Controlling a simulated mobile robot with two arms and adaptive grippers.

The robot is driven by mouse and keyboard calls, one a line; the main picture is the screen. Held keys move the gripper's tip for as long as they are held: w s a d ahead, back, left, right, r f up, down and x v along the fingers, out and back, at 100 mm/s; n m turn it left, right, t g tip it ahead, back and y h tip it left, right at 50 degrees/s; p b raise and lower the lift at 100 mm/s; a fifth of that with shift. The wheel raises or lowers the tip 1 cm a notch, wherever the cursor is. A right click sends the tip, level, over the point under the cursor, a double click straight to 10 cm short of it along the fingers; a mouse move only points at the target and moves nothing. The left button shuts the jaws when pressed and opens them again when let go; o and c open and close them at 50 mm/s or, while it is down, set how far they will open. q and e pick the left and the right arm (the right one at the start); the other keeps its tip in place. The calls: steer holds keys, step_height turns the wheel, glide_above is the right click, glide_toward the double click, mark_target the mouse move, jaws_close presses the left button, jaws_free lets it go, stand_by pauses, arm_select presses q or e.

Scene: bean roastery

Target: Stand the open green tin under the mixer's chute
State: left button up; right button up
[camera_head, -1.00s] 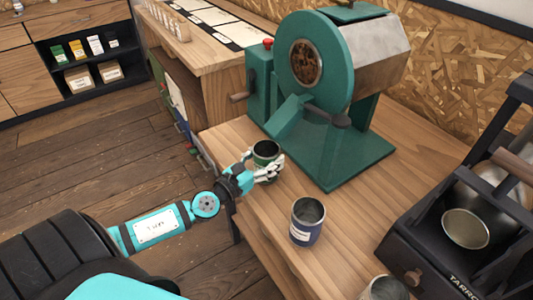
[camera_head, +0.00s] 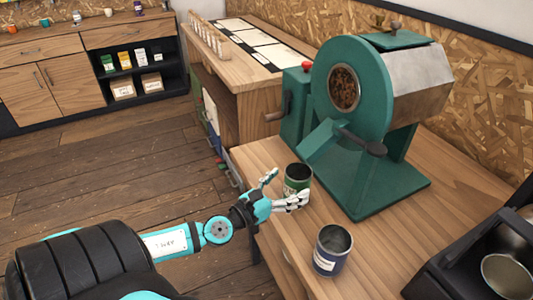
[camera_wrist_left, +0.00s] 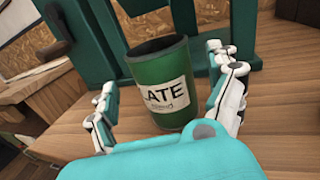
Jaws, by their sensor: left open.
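The open green tin (camera_head: 297,183) stands upright on the wooden bench, just below the lower end of the mixer's chute (camera_head: 322,143) in the head view. I cannot tell whether it is fully under the outlet. My left gripper (camera_head: 280,189) is open beside the tin, on its near left side. The green mixer (camera_head: 345,100) stands behind the tin. My right gripper is not in view.
A dark blue tin (camera_head: 332,252) stands on the bench nearer the front edge. A black machine (camera_head: 470,255) is at the right. A wooden counter (camera_head: 235,70) with a row of samples stands behind left. Bare bench lies between the blue tin and mixer.

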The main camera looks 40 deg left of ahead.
arm_select(q)
steer(key=s+a+b, duration=0.1)
steer(key=s+b, duration=0.1)
steer(key=s, duration=0.6)
steer(key=shift+b, duration=0.4)
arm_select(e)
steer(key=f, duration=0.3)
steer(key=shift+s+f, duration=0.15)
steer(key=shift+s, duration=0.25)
arm_select(q)
steer(key=shift+s, duration=0.1)
